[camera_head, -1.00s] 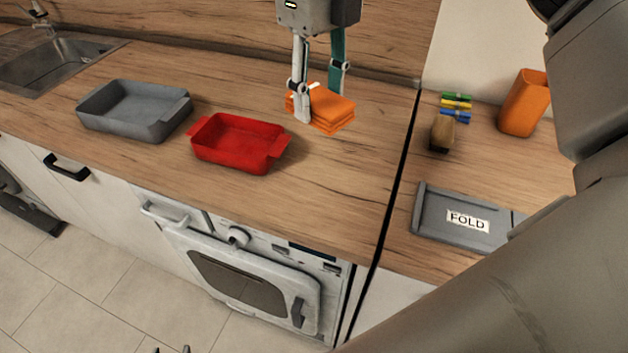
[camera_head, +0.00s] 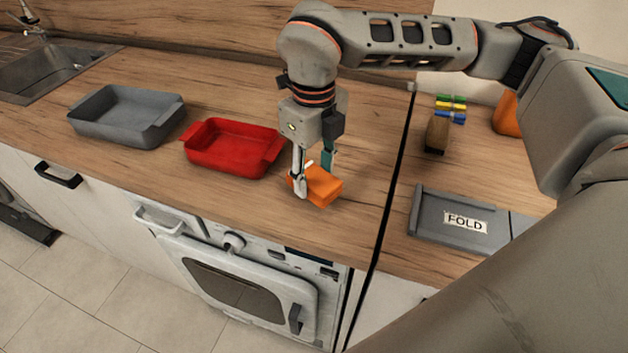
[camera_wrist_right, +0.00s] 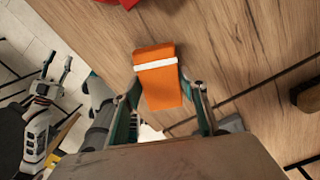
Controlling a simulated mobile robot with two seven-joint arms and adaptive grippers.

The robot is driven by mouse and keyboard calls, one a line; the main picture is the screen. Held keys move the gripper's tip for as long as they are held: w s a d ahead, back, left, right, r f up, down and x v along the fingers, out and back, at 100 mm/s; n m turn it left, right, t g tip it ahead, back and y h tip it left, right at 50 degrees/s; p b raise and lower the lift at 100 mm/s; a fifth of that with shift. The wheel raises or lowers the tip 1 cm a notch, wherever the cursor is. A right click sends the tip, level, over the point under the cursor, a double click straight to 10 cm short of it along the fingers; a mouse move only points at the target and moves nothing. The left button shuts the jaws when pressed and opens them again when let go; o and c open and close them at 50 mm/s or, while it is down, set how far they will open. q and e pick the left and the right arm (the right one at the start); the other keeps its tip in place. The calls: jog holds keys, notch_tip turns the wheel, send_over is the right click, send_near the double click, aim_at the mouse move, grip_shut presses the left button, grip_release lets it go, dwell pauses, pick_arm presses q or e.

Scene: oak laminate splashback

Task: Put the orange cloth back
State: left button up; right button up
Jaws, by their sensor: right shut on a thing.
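The folded orange cloth (camera_head: 322,187) has a white band across it, seen in the right wrist view (camera_wrist_right: 158,84). My right gripper (camera_head: 314,180) is shut on it, one finger on each side. The cloth is over the wooden counter, right of the red dish; I cannot tell how high. A grey tray labelled FOLD (camera_head: 428,207) lies on the right-hand counter, partly hidden by my right arm. My left gripper (camera_wrist_right: 58,68) shows at the left of the wrist view, fingers apart and empty; it is out of the head view.
A red dish (camera_head: 216,153) and a grey dish (camera_head: 110,128) stand on the counter, left of the cloth. A brown brush-like block (camera_head: 437,134), coloured clips (camera_head: 451,104) and an orange cup (camera_head: 506,115) stand behind the tray. A dark gap (camera_head: 398,165) divides the counters.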

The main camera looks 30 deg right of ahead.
aim_at(314, 177)
jog(key=shift+f, duration=1.2)
jog(key=shift+f, duration=0.1)
jog(key=o, duration=1)
notch_tip(314, 177, up, 12)
jog(key=shift+r, duration=0.15)
